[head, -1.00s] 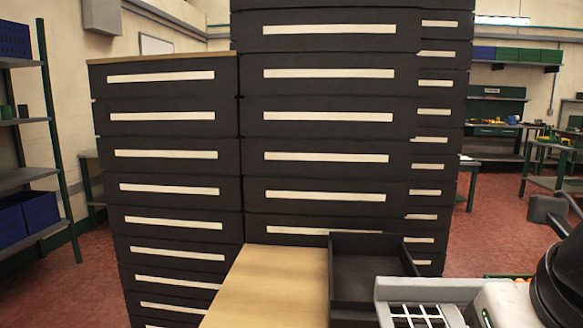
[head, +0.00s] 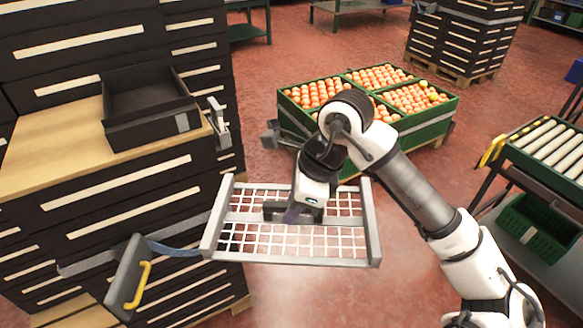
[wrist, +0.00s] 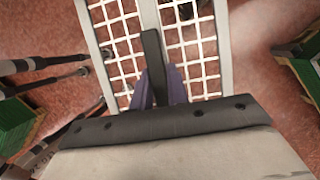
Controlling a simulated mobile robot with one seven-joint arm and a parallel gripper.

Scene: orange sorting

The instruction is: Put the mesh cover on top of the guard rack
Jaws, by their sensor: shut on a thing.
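The mesh cover (head: 285,257) is a pale grey frame with a white grid and a dark handle across its middle. It hangs above the red floor in the head view, right of the dark drawer cabinet. My gripper (head: 293,212) is shut on its handle from above. The wrist view shows the grid of the mesh cover (wrist: 125,45), with the dark handle between the purple fingers of my gripper (wrist: 158,88). The cover looks roughly level. I cannot clearly make out a guard rack in these frames.
A black open tray (head: 150,112) sits on the wooden top (head: 45,140) of the cabinet. A grey plate with a yellow handle (head: 130,275) projects from the cabinet front. Green crates of oranges (head: 425,128) stand behind my arm. A roller conveyor (head: 553,150) is at right.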

